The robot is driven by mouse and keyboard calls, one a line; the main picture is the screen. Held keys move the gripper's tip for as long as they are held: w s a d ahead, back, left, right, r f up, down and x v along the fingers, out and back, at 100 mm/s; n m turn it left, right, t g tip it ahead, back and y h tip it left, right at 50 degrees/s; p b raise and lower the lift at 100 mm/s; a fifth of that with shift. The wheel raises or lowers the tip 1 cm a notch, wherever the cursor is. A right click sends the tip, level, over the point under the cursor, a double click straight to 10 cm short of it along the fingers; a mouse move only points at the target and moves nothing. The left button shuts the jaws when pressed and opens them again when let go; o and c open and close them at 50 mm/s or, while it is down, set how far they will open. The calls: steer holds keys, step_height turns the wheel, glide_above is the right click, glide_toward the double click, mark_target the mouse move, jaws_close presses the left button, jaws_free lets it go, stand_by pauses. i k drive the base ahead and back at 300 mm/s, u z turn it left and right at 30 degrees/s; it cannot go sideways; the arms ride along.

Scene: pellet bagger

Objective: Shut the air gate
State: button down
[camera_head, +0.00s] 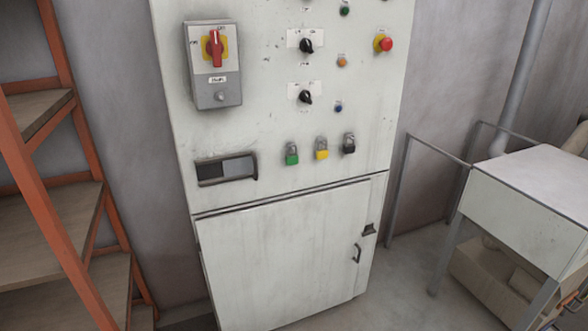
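A light grey cabinet (355,110) with controls fills the middle of the view. Low on its left side is a dark-framed slot (226,168) with a small handle at its right end. A grey plate (238,167) covers the right part of the slot, and the left end looks darker. This may be the air gate, but I see no label naming it. My gripper is not in view.
The cabinet carries a red rotary switch (215,48) on a grey box, two black knobs, a red stop button (384,44) and several padlocks (321,148). Its lower door (285,260) looks shut. Orange-framed shelving (30,180) stands left, a pale table (535,185) right.

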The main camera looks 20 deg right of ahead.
mark_target(246, 164)
steer(key=z, duration=0.3)
steer(key=k, duration=1)
steer(key=u, duration=1.2)
steer(key=i, duration=1)
steer(key=z, duration=0.1)
